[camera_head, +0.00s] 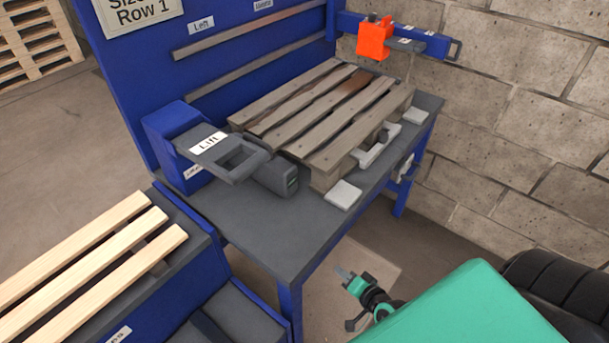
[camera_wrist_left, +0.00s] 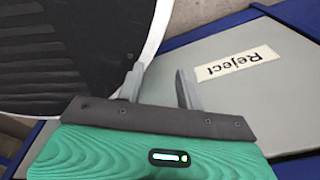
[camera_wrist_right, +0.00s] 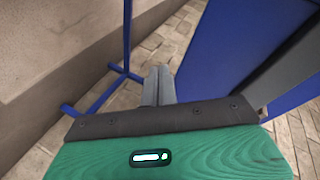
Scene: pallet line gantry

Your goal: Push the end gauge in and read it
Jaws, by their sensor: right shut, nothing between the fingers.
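A weathered grey wooden pallet (camera_head: 325,110) lies on the dark bench top. Left of it is a blue post with a grey handle plate marked "Lift" (camera_head: 225,150). A dark grey block with a small green display (camera_head: 279,177) sits beside that plate, close to the pallet. At the far corner an orange block (camera_head: 375,39) sits on a blue arm with a grey plate. No readable label marks either one as the end gauge. My right gripper (camera_head: 342,273) is shut and empty, in front of the bench; its closed fingers show in the right wrist view (camera_wrist_right: 158,86). My left gripper (camera_wrist_left: 160,88) is open and empty.
A white clamp-like part (camera_head: 377,148) and a pale block (camera_head: 343,195) are at the pallet's near side. A lower blue station with pale slats (camera_head: 95,255) stands front left. A grey "Reject" panel (camera_wrist_left: 225,100) is near my left gripper. A block wall (camera_head: 530,110) closes the right side.

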